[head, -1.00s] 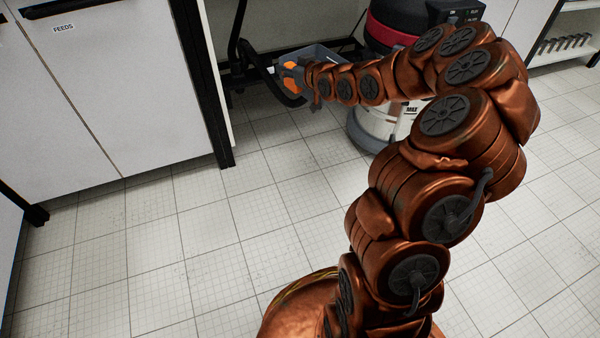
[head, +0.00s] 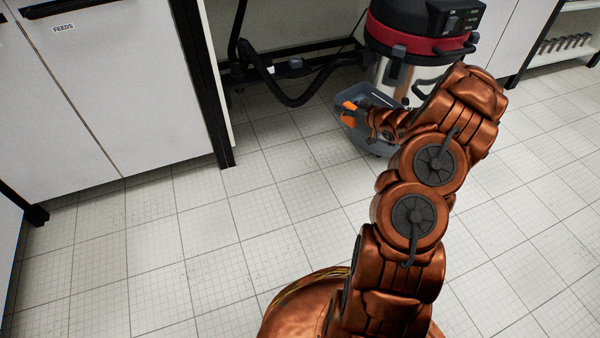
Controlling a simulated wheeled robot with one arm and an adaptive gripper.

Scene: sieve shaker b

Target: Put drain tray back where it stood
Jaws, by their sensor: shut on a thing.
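The drain tray (head: 359,136) is a grey-blue open bin in front of the vacuum cleaner, right of the picture's middle. My gripper (head: 349,113), with orange parts, is at the tray's left side and is shut on it. My arm reaches over the tray from the right and hides part of it. I cannot tell whether the tray's underside touches the floor.
A vacuum cleaner (head: 423,30) with a red band and steel drum stands just behind the tray. Its black hose (head: 290,100) loops under the bench to the left. A white cabinet (head: 120,90) stands at the left. The tiled floor (head: 230,230) in front is clear.

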